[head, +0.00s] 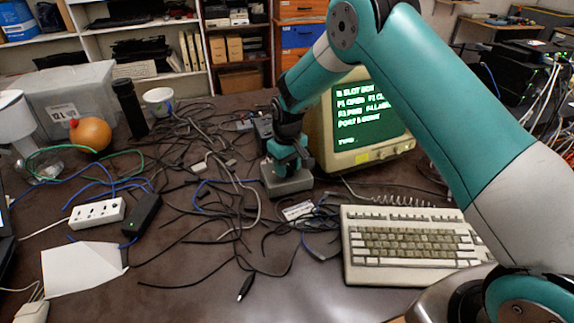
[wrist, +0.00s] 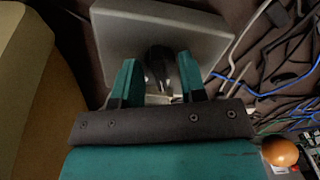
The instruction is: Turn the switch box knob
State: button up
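The switch box (head: 287,182) is a small grey box on the dark table, just left of the monitor. In the wrist view its grey top face (wrist: 200,30) fills the upper middle. A dark knob (wrist: 160,62) stands on it. My gripper (head: 287,158) points down over the box. In the wrist view my gripper (wrist: 160,78) has its two teal fingers apart, one on each side of the knob. I cannot tell whether either finger touches the knob. The knob is hidden behind my gripper in the head view.
Tangled cables (head: 220,185) cover the table to the left. An orange (head: 91,134) and a power strip (head: 97,213) are farther left.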

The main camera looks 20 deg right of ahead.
jog(key=shift+c, duration=0.2)
grip_shut()
jog(key=shift+n, duration=0.4)
jog(key=n, duration=0.3)
jog(key=shift+n, duration=2.2)
jog(key=shift+o, duration=0.2)
grip_release()
